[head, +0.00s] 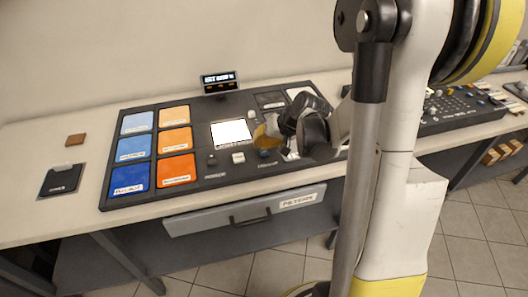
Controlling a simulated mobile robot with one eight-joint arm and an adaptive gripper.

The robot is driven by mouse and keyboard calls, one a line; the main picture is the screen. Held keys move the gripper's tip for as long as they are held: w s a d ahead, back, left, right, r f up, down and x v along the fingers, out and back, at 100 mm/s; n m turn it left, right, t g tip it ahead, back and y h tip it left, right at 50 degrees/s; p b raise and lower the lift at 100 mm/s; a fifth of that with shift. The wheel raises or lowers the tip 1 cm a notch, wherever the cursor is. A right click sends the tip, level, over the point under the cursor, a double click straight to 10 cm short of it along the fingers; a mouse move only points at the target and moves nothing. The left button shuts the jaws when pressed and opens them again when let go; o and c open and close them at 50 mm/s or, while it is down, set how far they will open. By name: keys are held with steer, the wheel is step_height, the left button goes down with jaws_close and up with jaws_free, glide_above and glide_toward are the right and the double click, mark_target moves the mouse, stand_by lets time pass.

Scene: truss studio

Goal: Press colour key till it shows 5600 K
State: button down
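A dark control console (215,181) lies on the long white table. A small black display (219,82) stands behind it, with a white line of text and orange marks below; the text is too small to read surely. A small pale key (238,157) sits below the bright white panel (231,132), with a dark round control (211,160) to its left. The labels are unreadable, so I cannot tell which is the colour key. My gripper (268,138) is low over the console, right of the white panel. Its fingertips and any contact are unclear.
Blue gel swatches (131,148) and orange ones (175,141) fill the console's left side. A dark pad (61,180) and brown block (75,140) lie further left. A labelled drawer (246,210) hangs below. A mixer (455,108) stands right, beyond my arm.

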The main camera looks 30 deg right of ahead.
mark_target(261, 151)
steer(key=shift+f, duration=0.1)
stand_by(0.6)
steer(key=shift+f+b, duration=0.35)
steer(key=shift+b, duration=0.1)
steer(key=shift+f+b, duration=0.35)
steer(key=shift+f, duration=0.05)
stand_by(0.4)
steer(key=shift+r, duration=0.1)
steer(key=shift+r+p, duration=0.6)
steer(key=shift+r, duration=0.15)
steer(key=shift+r+p, duration=1.95)
steer(key=shift+r, duration=0.6)
